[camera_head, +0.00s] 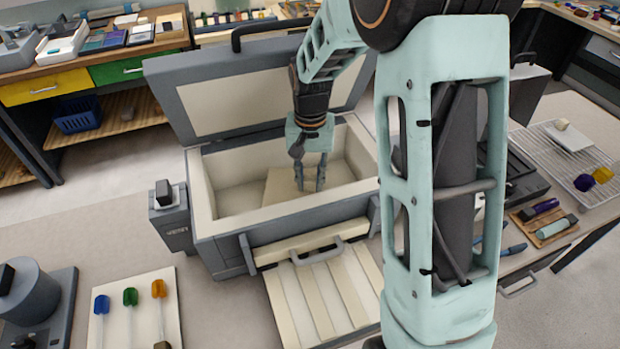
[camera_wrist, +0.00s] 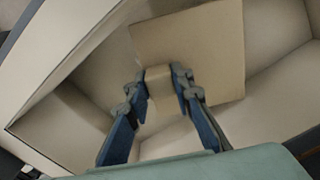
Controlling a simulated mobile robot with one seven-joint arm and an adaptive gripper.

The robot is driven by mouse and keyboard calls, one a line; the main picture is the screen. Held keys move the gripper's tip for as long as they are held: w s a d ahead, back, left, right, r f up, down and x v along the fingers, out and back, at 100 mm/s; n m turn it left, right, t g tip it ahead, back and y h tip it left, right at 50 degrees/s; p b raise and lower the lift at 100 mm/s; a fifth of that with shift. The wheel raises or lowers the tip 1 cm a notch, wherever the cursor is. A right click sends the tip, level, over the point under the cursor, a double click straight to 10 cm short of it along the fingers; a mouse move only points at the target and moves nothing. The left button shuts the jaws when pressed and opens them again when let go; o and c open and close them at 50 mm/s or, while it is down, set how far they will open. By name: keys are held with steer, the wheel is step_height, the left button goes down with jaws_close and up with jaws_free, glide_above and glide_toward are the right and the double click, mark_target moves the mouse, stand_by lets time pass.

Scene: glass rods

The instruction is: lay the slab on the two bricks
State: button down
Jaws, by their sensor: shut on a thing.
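The slab (camera_head: 279,187) is a flat tan plate inside the open kiln (camera_head: 225,200). In the wrist view the slab (camera_wrist: 205,45) looks square and sits slightly turned. My gripper (camera_head: 309,186) reaches down into the kiln at the slab's right part. In the wrist view my gripper (camera_wrist: 161,82) is shut on a small pale block-like piece at the slab's near edge, which appears to be part of the slab. The two bricks cannot be made out separately; the slab and fingers may hide them. The gap below the slab cannot be judged.
The kiln's lid (camera_head: 240,100) stands open behind, and its pale walls surround my gripper closely. Slatted boards (camera_head: 318,300) lie in front. Glass rods on a white board (camera_head: 140,315) are at the front left. A wire rack (camera_head: 575,165) is at the right.

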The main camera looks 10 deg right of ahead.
steer(key=shift+f, duration=0.2)
steer(key=c, duration=1.6)
jaws_free()
